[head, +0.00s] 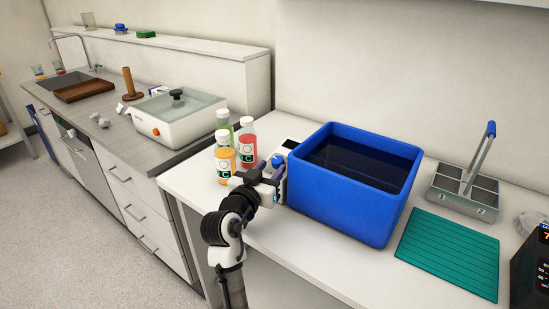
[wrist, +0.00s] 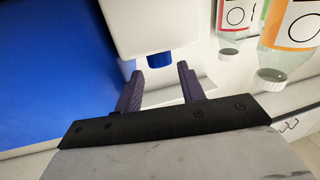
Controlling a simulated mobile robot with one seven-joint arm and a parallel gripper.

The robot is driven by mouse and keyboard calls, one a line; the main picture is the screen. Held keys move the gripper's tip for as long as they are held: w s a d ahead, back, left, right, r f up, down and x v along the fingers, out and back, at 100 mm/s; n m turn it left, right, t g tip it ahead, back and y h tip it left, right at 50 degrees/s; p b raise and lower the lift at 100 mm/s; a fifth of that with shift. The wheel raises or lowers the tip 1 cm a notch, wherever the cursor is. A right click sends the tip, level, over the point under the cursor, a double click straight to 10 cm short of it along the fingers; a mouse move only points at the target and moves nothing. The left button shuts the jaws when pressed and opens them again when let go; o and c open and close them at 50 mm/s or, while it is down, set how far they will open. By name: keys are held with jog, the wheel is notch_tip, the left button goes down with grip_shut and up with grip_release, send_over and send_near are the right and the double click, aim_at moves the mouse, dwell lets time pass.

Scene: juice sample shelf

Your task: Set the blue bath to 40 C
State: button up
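The blue bath (head: 342,200) is an open box of dark liquid on the white bench, and its wall fills the left of the wrist view (wrist: 60,85). A white control box (head: 287,150) with a dark display stands at its left side. The display's reading is too small to tell. A blue knob (head: 278,160) sits on the box; in the wrist view it shows as blue patches (wrist: 159,60) under the box's white body. My gripper (head: 268,175) is close to the knob. Its fingers (wrist: 161,72) are apart with nothing held. I cannot tell whether they touch the knob.
Orange (head: 225,164), red (head: 247,145) and green-labelled (head: 223,120) bottles stand just left of the control box, close to my gripper. A teal mat (head: 447,255) and a metal rack (head: 465,195) lie right of the bath. A lidded white appliance (head: 175,118) stands on the grey counter.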

aim_at(274, 164)
jog(key=shift+p+x, duration=0.35)
jog(key=shift+x, duration=1.4)
jog(key=c, duration=0.7)
jog(key=shift+a+f+b, duration=0.1)
jog(key=shift+b, duration=0.3)
